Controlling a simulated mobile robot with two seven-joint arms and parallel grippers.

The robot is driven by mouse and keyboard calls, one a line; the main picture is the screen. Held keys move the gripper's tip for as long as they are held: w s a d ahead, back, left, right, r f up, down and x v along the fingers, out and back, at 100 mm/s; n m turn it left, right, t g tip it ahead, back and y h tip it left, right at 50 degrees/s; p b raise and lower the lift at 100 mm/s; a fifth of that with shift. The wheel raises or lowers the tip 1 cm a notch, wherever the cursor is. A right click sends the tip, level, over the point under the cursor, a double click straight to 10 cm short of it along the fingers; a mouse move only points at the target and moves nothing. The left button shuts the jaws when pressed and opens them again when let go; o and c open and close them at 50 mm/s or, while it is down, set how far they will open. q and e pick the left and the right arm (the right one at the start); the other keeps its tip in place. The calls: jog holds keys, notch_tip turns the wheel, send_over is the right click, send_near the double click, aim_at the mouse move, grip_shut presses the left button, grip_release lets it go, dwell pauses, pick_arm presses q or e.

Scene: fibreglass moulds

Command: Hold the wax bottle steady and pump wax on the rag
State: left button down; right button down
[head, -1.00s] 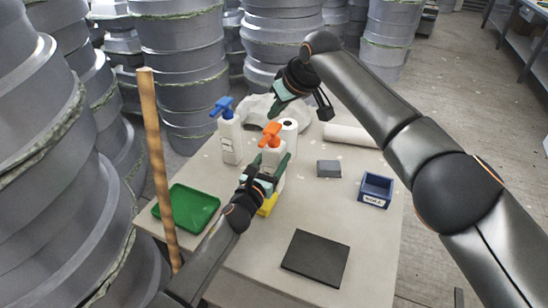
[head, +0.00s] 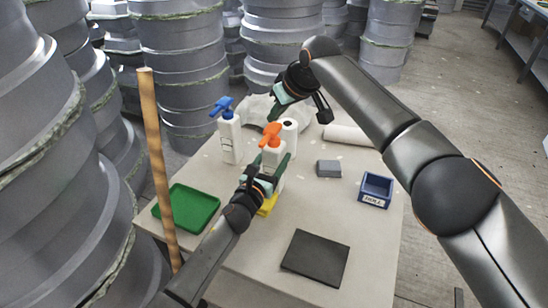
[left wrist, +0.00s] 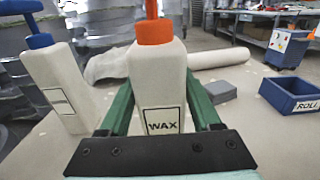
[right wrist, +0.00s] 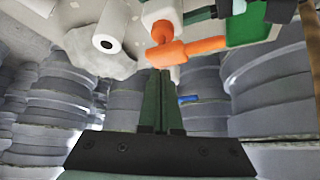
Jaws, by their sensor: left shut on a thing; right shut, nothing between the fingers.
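The wax bottle (head: 272,158) is white with an orange pump head (head: 271,132) and stands upright on the table. Its WAX label (left wrist: 162,121) faces the left wrist camera. My left gripper (head: 268,172) is shut around the bottle's body, with one green finger on each side (left wrist: 160,112). My right gripper (head: 273,116) is shut and empty, its fingertips just above the pump head. In the right wrist view the orange pump (right wrist: 185,50) is close to the shut fingertips (right wrist: 160,72); contact is unclear. A yellow piece (head: 267,207), possibly the rag, is mostly hidden by my left gripper.
A white bottle with a blue pump (head: 230,138) stands left of the wax bottle. A paper roll (head: 289,135) is behind. A green tray (head: 188,212), grey block (head: 328,168), blue bin (head: 375,190) and dark pad (head: 316,258) lie around. A wooden pole (head: 158,170) rises at left.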

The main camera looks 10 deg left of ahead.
aim_at(275, 126)
jog(key=shift+f, duration=1.45)
jog(key=shift+r, duration=1.75)
jog(key=shift+f, duration=1.75)
jog(key=shift+r, duration=1.75)
